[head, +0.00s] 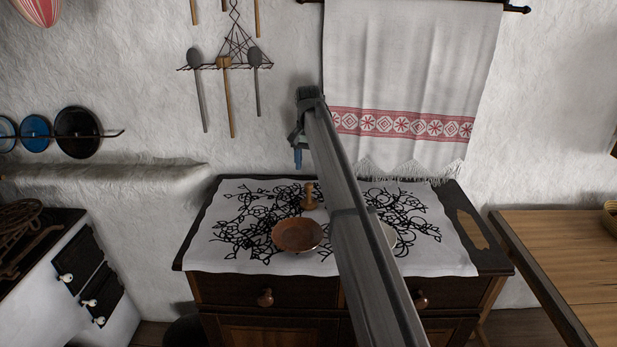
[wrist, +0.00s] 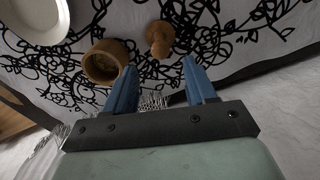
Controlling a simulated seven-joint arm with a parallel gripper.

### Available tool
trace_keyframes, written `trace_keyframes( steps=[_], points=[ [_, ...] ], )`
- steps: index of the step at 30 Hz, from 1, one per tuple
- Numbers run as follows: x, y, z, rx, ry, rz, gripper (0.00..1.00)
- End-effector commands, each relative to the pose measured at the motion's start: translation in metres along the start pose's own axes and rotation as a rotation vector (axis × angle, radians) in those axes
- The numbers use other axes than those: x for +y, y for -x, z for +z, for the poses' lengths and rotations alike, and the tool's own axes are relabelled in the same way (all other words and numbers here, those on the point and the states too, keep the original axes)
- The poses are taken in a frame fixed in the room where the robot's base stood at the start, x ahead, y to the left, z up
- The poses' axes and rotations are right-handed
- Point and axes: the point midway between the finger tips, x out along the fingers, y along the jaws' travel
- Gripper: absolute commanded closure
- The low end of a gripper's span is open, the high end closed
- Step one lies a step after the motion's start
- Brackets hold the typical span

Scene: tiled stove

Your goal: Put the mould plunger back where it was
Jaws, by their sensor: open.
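The wooden mould plunger (head: 309,197), with a knobbed handle, stands on the white embroidered cloth near the back of the dark cabinet. In the wrist view the plunger (wrist: 160,40) shows just beyond the gap between my fingertips, apart from them. My gripper (head: 298,158) is above the back of the cabinet, near the wall, higher than the plunger. In the wrist view my gripper (wrist: 159,66) has its blue fingers apart with nothing between them. A round, hollow wooden mould cup (wrist: 105,61) stands beside the plunger; my arm hides it in the head view.
A brown bowl (head: 298,236) sits in front of the plunger. A white plate (head: 388,235) is partly hidden by my arm; it also shows in the wrist view (wrist: 38,18).

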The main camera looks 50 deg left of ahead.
Motion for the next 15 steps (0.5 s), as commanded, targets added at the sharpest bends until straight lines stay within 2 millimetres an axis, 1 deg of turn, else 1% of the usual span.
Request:
trace_keyframes(
  steps=[1, 6, 10, 15],
  points=[
    [0.000, 0.009, -0.001, 0.001, 0.000, 0.000, 0.44],
    [0.000, 0.028, -0.001, 0.001, 0.000, 0.000, 0.44],
    [0.000, 0.035, 0.000, 0.000, 0.000, 0.000, 0.44],
    [0.000, 0.037, 0.000, -0.001, 0.000, 0.000, 0.44]
  ],
)
